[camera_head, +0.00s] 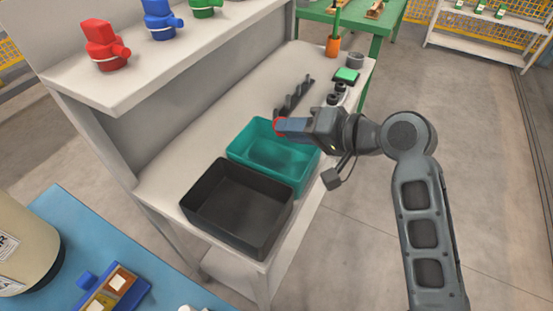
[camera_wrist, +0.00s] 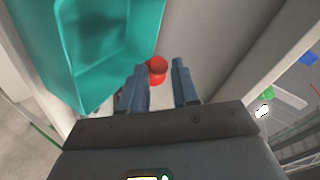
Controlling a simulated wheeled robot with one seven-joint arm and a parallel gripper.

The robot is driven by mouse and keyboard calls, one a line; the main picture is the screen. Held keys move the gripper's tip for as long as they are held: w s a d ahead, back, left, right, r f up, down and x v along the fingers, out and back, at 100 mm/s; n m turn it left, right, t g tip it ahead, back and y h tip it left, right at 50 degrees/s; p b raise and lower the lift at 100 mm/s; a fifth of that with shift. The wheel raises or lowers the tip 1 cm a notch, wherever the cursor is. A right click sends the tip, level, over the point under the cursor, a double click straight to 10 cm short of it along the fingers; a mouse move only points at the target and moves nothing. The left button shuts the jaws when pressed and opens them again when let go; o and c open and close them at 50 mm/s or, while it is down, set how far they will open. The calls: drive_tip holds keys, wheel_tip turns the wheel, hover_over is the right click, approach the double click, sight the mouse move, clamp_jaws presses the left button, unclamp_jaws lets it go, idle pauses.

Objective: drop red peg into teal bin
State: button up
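The red peg (camera_head: 277,125) shows at the tips of my gripper (camera_head: 281,127). In the wrist view the red peg (camera_wrist: 158,70) sits between the two blue-grey fingertips of my gripper (camera_wrist: 160,72), which appear shut on it; contact with the right finger is hard to make out. The teal bin (camera_head: 240,150) is an open tray on the workbench. The gripper is above its far edge in the head view, fingers pointing left. In the wrist view the teal bin (camera_wrist: 62,70) lies to the left of the peg, with pale bench surface behind the peg.
A black bin (camera_head: 203,212) stands directly in front of the teal one on the bench (camera_head: 165,170). A dark rack (camera_head: 294,95) and a green-topped block (camera_head: 346,75) are behind. A raised shelf (camera_head: 130,90) with red, blue and green fittings runs along the left.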

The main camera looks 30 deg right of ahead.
drive_tip(key=o, duration=0.4)
drive_tip(key=shift+s, duration=0.1)
drive_tip(key=v, duration=0.7)
drive_tip(key=shift+s+d+r, duration=0.1)
drive_tip(key=shift+s+d, duration=0.15)
